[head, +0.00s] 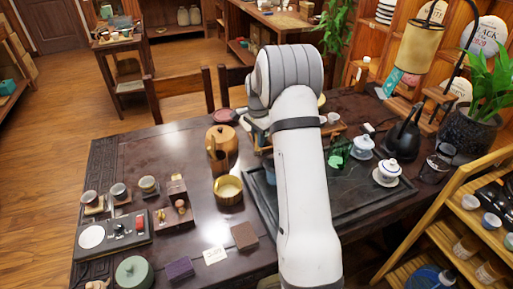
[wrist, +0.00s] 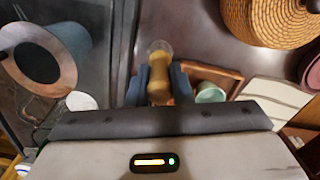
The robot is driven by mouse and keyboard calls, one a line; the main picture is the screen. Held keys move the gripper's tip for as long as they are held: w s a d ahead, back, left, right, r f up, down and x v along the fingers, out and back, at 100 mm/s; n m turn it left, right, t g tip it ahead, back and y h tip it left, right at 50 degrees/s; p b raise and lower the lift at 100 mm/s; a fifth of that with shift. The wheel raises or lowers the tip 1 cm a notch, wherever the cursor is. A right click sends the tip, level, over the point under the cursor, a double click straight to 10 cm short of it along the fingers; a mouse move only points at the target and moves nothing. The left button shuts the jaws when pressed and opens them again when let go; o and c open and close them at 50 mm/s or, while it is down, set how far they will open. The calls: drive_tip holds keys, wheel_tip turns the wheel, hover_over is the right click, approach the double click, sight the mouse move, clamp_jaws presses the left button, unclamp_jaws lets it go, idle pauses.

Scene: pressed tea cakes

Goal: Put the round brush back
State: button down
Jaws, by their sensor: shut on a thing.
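The round brush (wrist: 161,62), a tan, waisted thing with a paler, translucent-looking end, is in the middle of the wrist view. My gripper (wrist: 158,82) is shut on it, with one dark finger on each side. It is held above the dark table (head: 120,160). In the head view my white arm reaches over the table and hides the gripper and the brush. The brush's lower part is hidden by the gripper body in the wrist view. I cannot pick out a holder for it with certainty.
In the wrist view, a teal cup (wrist: 70,42) is at left, a wooden tray with a pale green cup (wrist: 209,92) close at right, and a woven round thing (wrist: 268,22) at upper right. In the head view, a dark tea tray (head: 355,195) bears lidded white cups (head: 386,172).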

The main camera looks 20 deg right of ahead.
sight(258, 148)
drive_tip(key=shift+f, duration=1.85)
drive_tip(key=shift+f, duration=0.1)
drive_tip(key=c, duration=1.3)
unclamp_jaws()
